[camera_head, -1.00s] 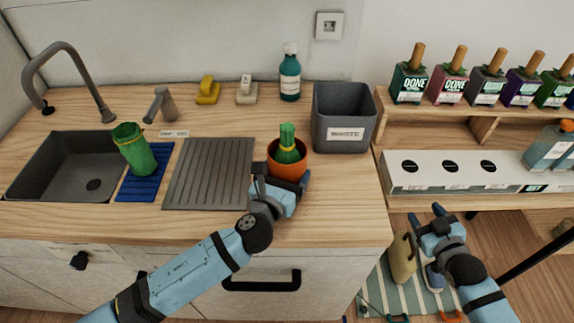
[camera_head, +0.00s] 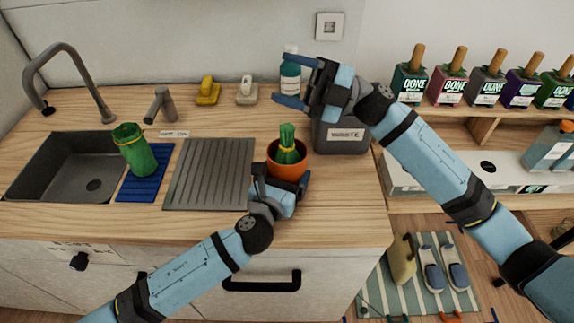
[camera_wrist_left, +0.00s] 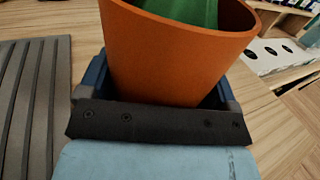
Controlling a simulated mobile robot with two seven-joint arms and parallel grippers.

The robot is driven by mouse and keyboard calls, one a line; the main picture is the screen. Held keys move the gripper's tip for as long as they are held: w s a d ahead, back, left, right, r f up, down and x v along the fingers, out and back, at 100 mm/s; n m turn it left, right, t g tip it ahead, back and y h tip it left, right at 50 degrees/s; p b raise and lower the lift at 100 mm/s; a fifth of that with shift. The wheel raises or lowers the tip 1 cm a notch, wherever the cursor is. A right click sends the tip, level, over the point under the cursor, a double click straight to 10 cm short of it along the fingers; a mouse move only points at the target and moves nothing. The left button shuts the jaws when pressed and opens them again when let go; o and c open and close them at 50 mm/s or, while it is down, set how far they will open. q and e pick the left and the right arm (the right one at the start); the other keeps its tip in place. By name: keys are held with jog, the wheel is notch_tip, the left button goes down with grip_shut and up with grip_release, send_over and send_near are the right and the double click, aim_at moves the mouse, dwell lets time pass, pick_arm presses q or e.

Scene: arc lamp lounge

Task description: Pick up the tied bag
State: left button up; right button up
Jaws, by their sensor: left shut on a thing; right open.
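A green bag tied with a yellow band (camera_head: 287,150) stands upright in an orange pot (camera_head: 287,171) on the wooden counter. My left gripper (camera_head: 281,187) is shut on the pot from the front; the left wrist view shows the pot (camera_wrist_left: 175,60) between its jaws, with the bag's green lower part (camera_wrist_left: 190,10) inside. My right gripper (camera_head: 289,80) is open and empty, above and behind the bag, its fingers pointing left. It overlaps a teal bottle (camera_head: 290,76) in the picture; I cannot tell whether they touch.
A grey waste bin (camera_head: 343,140) is partly hidden behind my right gripper. A ridged grey board (camera_head: 208,175), a blue mat (camera_head: 160,185) with a green container (camera_head: 137,155), and the sink (camera_head: 60,165) lie left. Shelves with bottles (camera_head: 410,84) stand right.

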jog(key=s+a+n+g+h, duration=0.3)
jog(key=a+n+g+h, duration=0.1)
jog(key=a+h, duration=0.1)
jog(key=m+t+h, duration=0.1)
jog(key=t+h, duration=0.6)
jog(key=h, duration=1)
send_near(287, 126)
jog(key=shift+s+a+f, duration=0.1)
jog(key=shift+a+f, duration=0.2)
jog(key=shift+a, duration=0.1)
notch_tip(287, 126, down, 7)
jog(key=shift+r, duration=0.2)
jog(key=f, duration=0.5)
jog(key=shift+w+d, duration=0.25)
jog(key=shift+d, duration=0.05)
jog(key=shift+c, duration=0.5)
grip_shut()
